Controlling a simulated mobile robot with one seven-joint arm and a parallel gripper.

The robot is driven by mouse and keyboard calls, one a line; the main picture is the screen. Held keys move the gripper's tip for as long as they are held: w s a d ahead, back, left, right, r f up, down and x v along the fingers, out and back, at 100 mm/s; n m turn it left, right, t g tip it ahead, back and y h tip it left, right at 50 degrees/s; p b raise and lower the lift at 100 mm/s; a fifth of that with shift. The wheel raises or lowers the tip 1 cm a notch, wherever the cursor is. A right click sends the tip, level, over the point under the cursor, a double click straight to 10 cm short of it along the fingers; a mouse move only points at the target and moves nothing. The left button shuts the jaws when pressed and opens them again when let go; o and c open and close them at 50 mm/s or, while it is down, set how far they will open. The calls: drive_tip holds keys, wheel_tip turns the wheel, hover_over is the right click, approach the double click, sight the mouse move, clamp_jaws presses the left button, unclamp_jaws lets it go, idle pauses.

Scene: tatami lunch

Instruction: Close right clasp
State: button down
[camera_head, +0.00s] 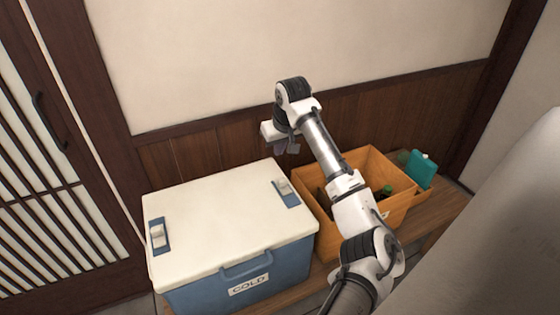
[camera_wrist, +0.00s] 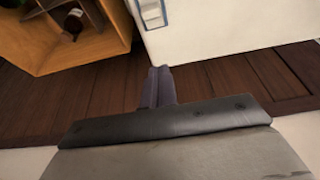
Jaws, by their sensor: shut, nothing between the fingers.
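A blue cooler (camera_head: 240,285) with a white lid (camera_head: 220,215) stands on a low wooden bench, its lid down. The right clasp (camera_head: 286,192) is a pale latch on a blue plate at the lid's right edge. It also shows at the top of the wrist view (camera_wrist: 151,12). The left clasp (camera_head: 158,236) is a similar latch at the lid's left edge. My gripper (camera_head: 287,147) is shut and empty, above and behind the right clasp, near the wall. In the wrist view my gripper's fingers (camera_wrist: 158,80) are together, apart from the cooler. Whether the right clasp is fastened is unclear.
An orange wooden crate (camera_head: 313,208) with bottles stands right of the cooler, under my arm. A teal container (camera_head: 422,170) stands beyond it. The wood-panelled wall (camera_head: 200,152) is close behind. A sliding lattice door (camera_head: 50,210) is at left.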

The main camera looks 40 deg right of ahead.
sight(283, 183)
drive_tip(key=p+x, duration=0.1)
drive_tip(key=x, duration=0.7)
drive_tip(key=shift+w+f+p, duration=0.1)
drive_tip(key=shift+p, duration=0.3)
drive_tip(key=shift+s+f+p, duration=0.25)
drive_tip(key=shift+f+p, duration=0.05)
drive_tip(key=shift+f, duration=0.05)
drive_tip(key=shift+s+a+p, duration=0.25)
drive_tip(key=shift+s+p, duration=0.1)
drive_tip(key=shift+s, duration=0.65)
drive_tip(key=shift+s+a+f, duration=0.1)
drive_tip(key=shift+s+a, duration=0.1)
drive_tip(key=shift+s, duration=0.3)
drive_tip(key=shift+a, duration=0.15)
